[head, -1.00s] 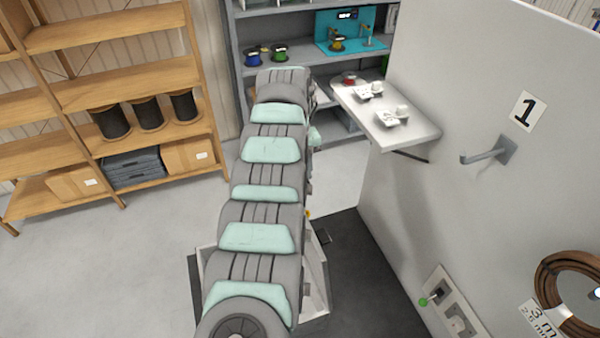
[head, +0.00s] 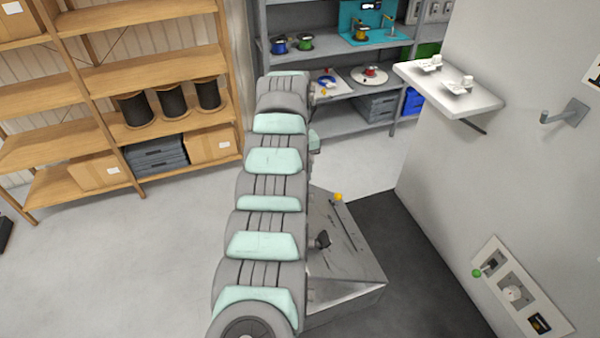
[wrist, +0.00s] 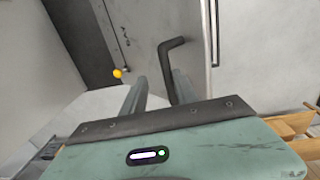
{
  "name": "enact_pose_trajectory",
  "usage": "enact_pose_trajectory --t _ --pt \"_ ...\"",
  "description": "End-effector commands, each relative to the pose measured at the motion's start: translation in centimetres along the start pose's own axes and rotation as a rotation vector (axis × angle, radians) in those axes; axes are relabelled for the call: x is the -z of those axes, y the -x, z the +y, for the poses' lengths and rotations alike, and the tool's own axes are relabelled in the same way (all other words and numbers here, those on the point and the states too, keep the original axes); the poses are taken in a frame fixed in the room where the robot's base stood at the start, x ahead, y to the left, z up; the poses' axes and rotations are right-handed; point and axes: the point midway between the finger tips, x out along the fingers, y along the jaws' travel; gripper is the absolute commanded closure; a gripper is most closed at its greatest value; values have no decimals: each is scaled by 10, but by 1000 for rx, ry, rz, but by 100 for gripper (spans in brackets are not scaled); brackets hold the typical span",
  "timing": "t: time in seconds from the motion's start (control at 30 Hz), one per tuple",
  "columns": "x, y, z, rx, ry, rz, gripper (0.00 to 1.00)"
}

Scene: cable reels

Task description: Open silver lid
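A low grey metal box with a silver lid (head: 345,262) stands on the dark mat, partly hidden behind my arm. A black handle (head: 322,240) sits on its top, and a small orange knob (head: 338,197) is at its far edge. The orange knob (wrist: 118,73) shows to the left there. My gripper (wrist: 154,84) is open, its two fingers apart with nothing visible between them. Contact with the handle cannot be told.
A white wall with a hook (head: 568,112), a small shelf (head: 450,92) and a switch panel (head: 515,290) stands to the right. Wooden shelves (head: 150,75) with dark reels are at the left, grey shelves (head: 340,50) at the back.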

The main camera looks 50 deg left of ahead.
Motion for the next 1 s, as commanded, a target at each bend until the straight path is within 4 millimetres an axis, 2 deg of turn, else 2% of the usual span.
enact_pose_trajectory --t 0.1,0.53,1.0 --pt "1 -6 -1 -2 1 2 66" --pt "1 -4 -1 -2 1 3 66" --pt "-2 23 8 -3 -9 4 66"
